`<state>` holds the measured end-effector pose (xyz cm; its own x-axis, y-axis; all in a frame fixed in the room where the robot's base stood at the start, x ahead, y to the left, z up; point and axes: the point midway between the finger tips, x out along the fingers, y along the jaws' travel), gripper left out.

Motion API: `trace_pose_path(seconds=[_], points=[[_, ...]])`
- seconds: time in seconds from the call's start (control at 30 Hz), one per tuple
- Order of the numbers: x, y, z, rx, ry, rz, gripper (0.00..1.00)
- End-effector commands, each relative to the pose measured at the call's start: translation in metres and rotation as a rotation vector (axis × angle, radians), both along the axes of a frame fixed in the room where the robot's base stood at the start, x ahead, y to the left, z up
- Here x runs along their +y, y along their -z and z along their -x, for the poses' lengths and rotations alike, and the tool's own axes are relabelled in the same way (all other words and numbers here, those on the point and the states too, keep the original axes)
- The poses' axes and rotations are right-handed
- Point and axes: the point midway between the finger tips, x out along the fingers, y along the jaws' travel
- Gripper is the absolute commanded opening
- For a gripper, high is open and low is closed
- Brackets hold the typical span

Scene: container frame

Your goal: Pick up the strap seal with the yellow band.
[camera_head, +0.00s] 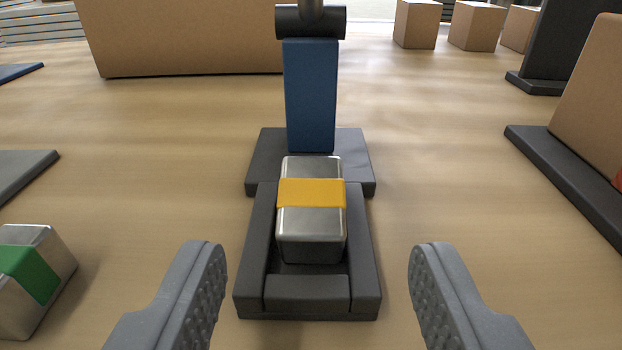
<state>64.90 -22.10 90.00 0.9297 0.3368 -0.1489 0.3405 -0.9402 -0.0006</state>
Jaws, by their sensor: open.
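The strap seal with the yellow band (312,222) is a silver metal block with a yellow strip around its middle. It sits in a dark grey cradle (366,265) with low walls, near the middle of the view. My gripper (318,258) is open, with one grey finger on each side of the cradle. Its fingers are apart from the seal and hold nothing. Another metal block with a green band (28,275) lies at the lower left, partly cut off by the frame edge.
A blue post (310,95) with a dark cylinder on top stands directly behind the seal. A large cardboard box (185,38) is at the back left. A brown panel on a dark base (545,165) stands at the right. Wooden surface is clear on both sides of the cradle.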

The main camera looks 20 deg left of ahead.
Motion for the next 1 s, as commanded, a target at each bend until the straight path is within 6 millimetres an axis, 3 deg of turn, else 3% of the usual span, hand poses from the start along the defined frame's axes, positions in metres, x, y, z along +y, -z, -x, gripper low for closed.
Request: trace_pose_path(seconds=[0.37,0.6,0.63,0.8,1.0], points=[[0.018,0.011,-0.041,-0.001,-0.002,0.002,0.51],[0.018,0.010,-0.044,0.001,0.001,0.001,0.51],[0.018,0.010,-0.044,0.001,0.001,0.001,0.48],[0.018,0.010,-0.044,0.001,0.001,0.000,0.03],[0.018,0.010,-0.044,0.001,0.001,0.000,0.00]])
